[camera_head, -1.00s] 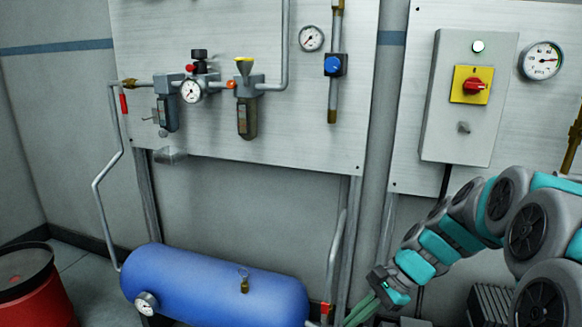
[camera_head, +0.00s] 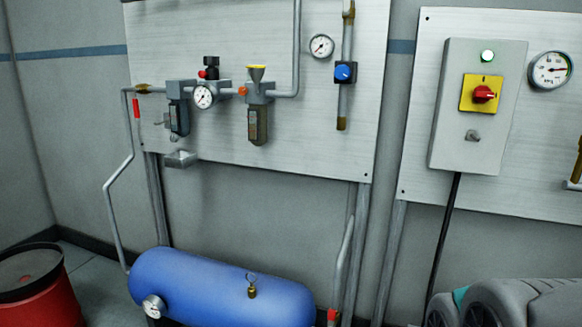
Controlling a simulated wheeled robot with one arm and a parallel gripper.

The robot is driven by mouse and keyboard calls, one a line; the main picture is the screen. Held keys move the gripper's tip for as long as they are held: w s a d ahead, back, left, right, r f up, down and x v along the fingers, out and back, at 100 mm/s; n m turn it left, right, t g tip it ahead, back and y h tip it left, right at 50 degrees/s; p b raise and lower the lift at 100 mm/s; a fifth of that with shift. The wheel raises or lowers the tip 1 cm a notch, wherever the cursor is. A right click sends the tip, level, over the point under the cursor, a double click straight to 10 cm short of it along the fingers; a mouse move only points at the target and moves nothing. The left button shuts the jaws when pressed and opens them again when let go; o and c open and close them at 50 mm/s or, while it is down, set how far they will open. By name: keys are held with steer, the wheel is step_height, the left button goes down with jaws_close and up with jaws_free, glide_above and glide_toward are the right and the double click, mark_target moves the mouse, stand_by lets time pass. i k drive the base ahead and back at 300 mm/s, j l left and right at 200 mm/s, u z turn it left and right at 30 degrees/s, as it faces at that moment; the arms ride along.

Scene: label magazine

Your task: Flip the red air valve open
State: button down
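Two red valve handles show, and I cannot tell from the pictures which one is meant. One red lever (camera_head: 136,107) hangs straight down from a brass valve (camera_head: 142,88) in the pipe at the upper left of the wall panel, across the short horizontal pipe run. The other red handle (camera_head: 332,315) is at the bottom of the pipe right of the blue tank, partly cut off by the frame edge. My gripper is outside the picture; only grey and teal links of my arm show at the bottom right, apart from both handles.
The blue tank (camera_head: 220,287) stands below the panel, with a red drum (camera_head: 45,300) at left. Gauges, a filter unit (camera_head: 257,120) and a blue knob (camera_head: 345,72) are on the panel. A grey switch box (camera_head: 465,145) with a red rotary switch (camera_head: 484,95) hangs at right.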

mark_target(136, 104)
steer(key=i+j+u, duration=0.3)
steer(key=j, duration=0.15)
steer(key=i+j+u, duration=0.1)
steer(key=j+u, duration=0.2)
steer(key=j, duration=0.15)
steer(key=i+j+u, duration=0.3)
steer(key=k+j, duration=0.05)
steer(key=j, duration=0.05)
